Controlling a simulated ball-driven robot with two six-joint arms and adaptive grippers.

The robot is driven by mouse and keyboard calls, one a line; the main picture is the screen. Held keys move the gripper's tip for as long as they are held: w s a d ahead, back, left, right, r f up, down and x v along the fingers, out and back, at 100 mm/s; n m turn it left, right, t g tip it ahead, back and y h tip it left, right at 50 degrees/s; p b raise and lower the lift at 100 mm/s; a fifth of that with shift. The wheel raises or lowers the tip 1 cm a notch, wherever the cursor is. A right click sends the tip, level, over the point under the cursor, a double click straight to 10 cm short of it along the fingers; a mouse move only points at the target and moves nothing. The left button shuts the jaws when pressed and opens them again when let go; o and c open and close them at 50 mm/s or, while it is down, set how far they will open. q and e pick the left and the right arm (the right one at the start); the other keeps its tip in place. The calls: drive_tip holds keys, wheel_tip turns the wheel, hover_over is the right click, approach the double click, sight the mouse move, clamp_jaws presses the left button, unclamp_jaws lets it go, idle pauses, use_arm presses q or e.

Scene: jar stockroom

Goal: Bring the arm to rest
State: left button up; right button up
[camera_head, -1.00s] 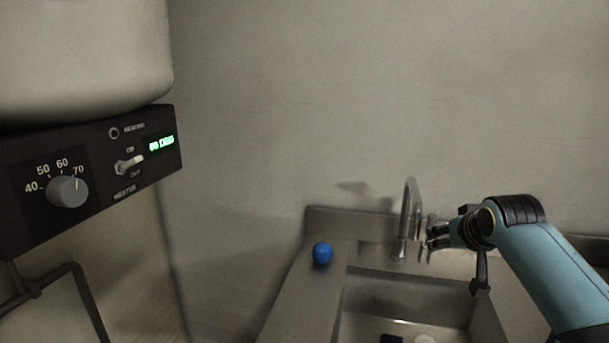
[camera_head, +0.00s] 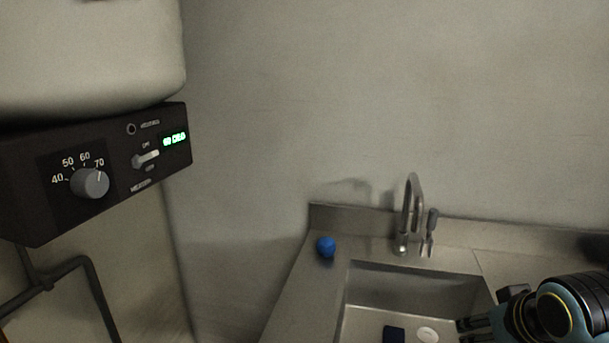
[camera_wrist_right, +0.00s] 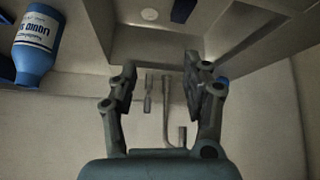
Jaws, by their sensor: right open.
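My right gripper (camera_head: 468,331) is at the lower right of the head view, over the right part of the sink. In the right wrist view my right gripper (camera_wrist_right: 160,78) has its two fingers spread apart with nothing between them. The faucet and its lever appear beyond the gap, apart from the fingers. My left arm and gripper are not in view.
A sink (camera_head: 418,287) with a faucet (camera_head: 411,215) stands by the wall. A blue ball (camera_head: 326,246) sits on its left rim. A dark blue block (camera_head: 394,334) lies in the basin. A heater panel (camera_head: 120,165) is at left. A blue bottle (camera_wrist_right: 36,45) shows in the wrist view.

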drive_tip(key=s+a+r+n+g, duration=0.1)
drive_tip(key=s+r+g, duration=0.2)
drive_tip(key=s, duration=2)
wheel_tip(320, 180, down, 38)
drive_tip(key=s+d+g+b, duration=0.2)
drive_tip(key=s+b, duration=0.1)
drive_tip(key=b, duration=0.8)
drive_tip(key=s+f+b, duration=0.4)
drive_tip(key=s+f, duration=0.5)
drive_tip(key=f, duration=0.2)
drive_tip(key=s+d+f+g+b, duration=0.1)
drive_tip(key=s+f+b, duration=0.3)
drive_tip(key=s+f, duration=0.5)
wheel_tip(320, 180, down, 4)
drive_tip(key=shift+r, duration=0.25)
